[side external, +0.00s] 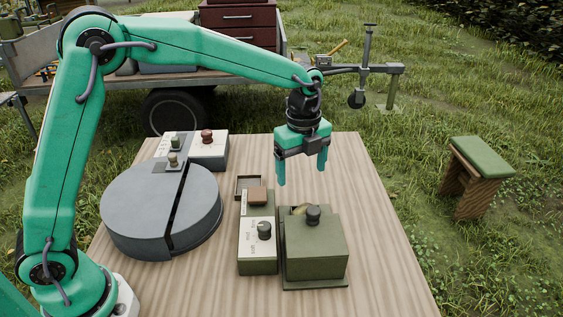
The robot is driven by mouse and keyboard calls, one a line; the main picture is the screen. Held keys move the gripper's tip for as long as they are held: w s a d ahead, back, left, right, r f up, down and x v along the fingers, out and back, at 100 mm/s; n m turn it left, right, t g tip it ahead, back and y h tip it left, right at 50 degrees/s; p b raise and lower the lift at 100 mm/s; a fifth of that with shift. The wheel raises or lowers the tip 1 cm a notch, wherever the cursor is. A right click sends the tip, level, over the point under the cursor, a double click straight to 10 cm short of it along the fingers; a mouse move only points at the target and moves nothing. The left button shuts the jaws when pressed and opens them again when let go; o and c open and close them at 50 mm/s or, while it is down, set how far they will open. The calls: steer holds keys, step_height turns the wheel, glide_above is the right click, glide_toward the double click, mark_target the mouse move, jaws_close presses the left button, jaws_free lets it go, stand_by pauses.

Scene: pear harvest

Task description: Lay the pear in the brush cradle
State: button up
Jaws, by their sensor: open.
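My gripper (301,170) is open and empty, its two teal fingers pointing down above the table behind the olive boxes. I see no clear pear; a small yellowish shape (299,209) shows at the back of the larger olive box (318,258), partly hidden behind a dark knob (313,215), and I cannot tell what it is. I cannot make out a brush cradle for certain. A narrow olive and white box (258,254) with a dial stands left of the larger box, with a brown block (257,195) at its back end.
A large grey round unit (140,210) with a dark slot stands at the left. Behind it is a control box (210,152) with a red knob. A small shallow tray (241,182) lies behind the brown block. The wooden table (385,255) is bare at the right.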

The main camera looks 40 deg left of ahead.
steer(key=s+a+r+n+t, duration=0.2)
steer(key=s+a+r+n, duration=0.35)
steer(key=s+n, duration=0.3)
steer(key=s+a+r+n+t, duration=0.2)
steer(key=s+a+r+n, duration=0.4)
steer(key=s, duration=0.3)
steer(key=s+a+f+n+t, duration=0.1)
steer(key=s+a+f+n, duration=0.1)
steer(key=s+n, duration=0.5)
steer(key=shift+s+f, duration=0.3)
steer(key=shift+f, duration=0.1)
steer(key=shift+c, duration=0.3)
